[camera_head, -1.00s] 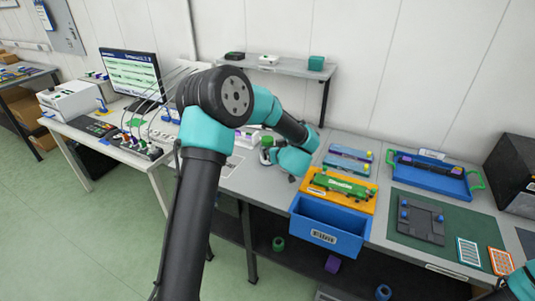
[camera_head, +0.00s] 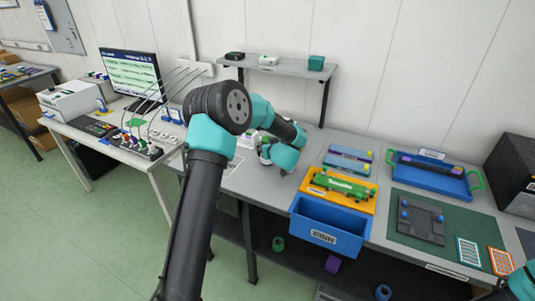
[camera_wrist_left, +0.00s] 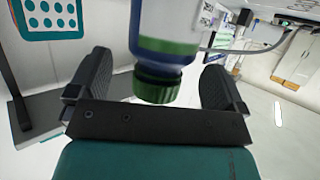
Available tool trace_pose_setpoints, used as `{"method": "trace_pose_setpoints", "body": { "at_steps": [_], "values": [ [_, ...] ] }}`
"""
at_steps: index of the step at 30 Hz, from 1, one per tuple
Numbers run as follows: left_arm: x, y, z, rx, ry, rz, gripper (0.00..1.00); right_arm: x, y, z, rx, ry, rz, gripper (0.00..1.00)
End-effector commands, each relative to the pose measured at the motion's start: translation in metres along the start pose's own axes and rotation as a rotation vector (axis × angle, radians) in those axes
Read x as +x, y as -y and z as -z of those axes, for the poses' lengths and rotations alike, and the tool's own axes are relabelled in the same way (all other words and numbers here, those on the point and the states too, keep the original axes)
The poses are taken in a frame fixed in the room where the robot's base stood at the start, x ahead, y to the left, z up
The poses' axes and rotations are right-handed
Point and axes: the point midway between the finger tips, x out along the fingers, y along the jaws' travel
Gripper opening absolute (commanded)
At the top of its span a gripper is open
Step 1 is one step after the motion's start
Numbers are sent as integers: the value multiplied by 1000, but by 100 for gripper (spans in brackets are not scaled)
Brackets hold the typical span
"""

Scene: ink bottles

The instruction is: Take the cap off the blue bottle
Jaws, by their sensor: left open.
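In the left wrist view a bottle with a dark blue body (camera_wrist_left: 163,57), a pale label and a green band has a ribbed green cap (camera_wrist_left: 157,87). The cap points toward the palm of my left gripper (camera_wrist_left: 158,88). The two dark fingers are open, one on each side of the cap, with gaps visible on both sides. The top of the view cuts off the rest of the bottle. In the head view my left arm reaches over the grey bench and hides most of that spot. My right gripper is out of view; only teal arm shows at the lower right.
A blue bin (camera_head: 328,222) and an orange tray (camera_head: 367,205) stand right of my left arm. A blue tray (camera_head: 425,185) and a dark fixture (camera_head: 421,220) are further right. A shelf (camera_head: 285,69) stands behind. A white table with a monitor (camera_head: 130,72) is left.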

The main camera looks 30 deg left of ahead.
Motion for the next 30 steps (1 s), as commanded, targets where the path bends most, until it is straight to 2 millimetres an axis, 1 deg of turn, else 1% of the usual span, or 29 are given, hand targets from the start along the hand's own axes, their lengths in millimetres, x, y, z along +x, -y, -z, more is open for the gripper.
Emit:
{"method": "trace_pose_setpoints", "body": {
  "at_steps": [1, 3, 6, 21, 30],
  "values": [
    [8, 1, -1, -1, 1, 2, 97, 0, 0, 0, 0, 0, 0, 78],
    [16, 0, -1, -1, 0, 1, 97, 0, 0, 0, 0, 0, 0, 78],
    [22, 0, 0, 1, 0, 0, 97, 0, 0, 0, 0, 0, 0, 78],
    [23, 0, 0, 1, 0, 0, 96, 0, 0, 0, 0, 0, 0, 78],
    [23, 0, 0, 1, 0, 0, 67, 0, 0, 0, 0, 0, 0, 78]
  ]
}}
